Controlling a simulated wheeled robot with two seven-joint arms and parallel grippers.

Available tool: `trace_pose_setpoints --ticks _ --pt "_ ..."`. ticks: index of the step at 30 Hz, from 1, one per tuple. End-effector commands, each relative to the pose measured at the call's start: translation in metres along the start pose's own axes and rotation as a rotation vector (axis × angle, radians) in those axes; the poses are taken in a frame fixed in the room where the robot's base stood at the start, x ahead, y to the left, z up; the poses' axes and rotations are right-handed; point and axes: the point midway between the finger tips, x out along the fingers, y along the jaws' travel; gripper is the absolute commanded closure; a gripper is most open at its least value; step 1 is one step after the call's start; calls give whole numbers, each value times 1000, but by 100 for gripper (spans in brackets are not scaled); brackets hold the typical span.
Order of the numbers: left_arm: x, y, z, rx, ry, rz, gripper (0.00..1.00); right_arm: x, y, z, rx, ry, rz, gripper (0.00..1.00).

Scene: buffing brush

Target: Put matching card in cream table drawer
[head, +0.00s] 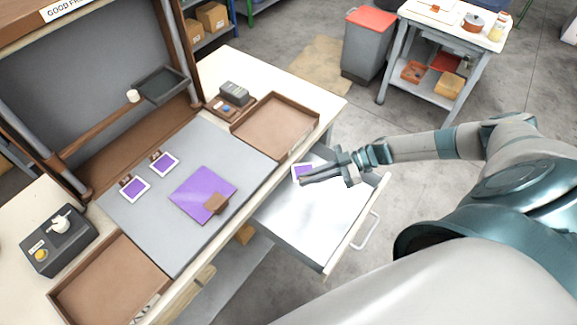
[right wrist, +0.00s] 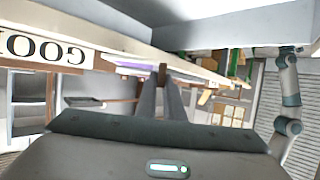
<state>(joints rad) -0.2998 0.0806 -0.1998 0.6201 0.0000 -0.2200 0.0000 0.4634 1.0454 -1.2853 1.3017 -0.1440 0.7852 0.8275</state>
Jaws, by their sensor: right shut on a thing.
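The cream table (head: 316,92) has a pale drawer (head: 310,225) pulled open on its right side. My right gripper (head: 308,179) is over the far part of that drawer, shut on a white-bordered purple card (head: 301,170). In the right wrist view, the fingers are closed on a small brown tab (right wrist: 162,74), with a purple strip beside it. I cannot tell whether the card touches the drawer floor. Two similar purple cards with brown tabs, a left one (head: 134,188) and a right one (head: 164,164), lie on the grey mat (head: 180,242). My left gripper is not in view.
A larger purple sheet (head: 198,190) with a brown block (head: 215,203) lies on the mat. Brown trays (head: 276,125) flank the mat. The drawer's front wall and handle (head: 367,230) stand toward my body. The rest of the drawer is empty.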

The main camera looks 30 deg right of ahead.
Motion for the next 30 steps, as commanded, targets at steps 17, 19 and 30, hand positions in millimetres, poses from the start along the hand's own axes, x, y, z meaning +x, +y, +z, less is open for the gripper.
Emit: trace_pose_setpoints --ticks 17,19,30 --pt "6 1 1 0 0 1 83 0 -2 8 -2 0 -4 100" --pt "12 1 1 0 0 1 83 3 -1 14 -2 0 -4 100" --pt "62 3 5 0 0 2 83 25 -1 67 -3 -1 -4 100"
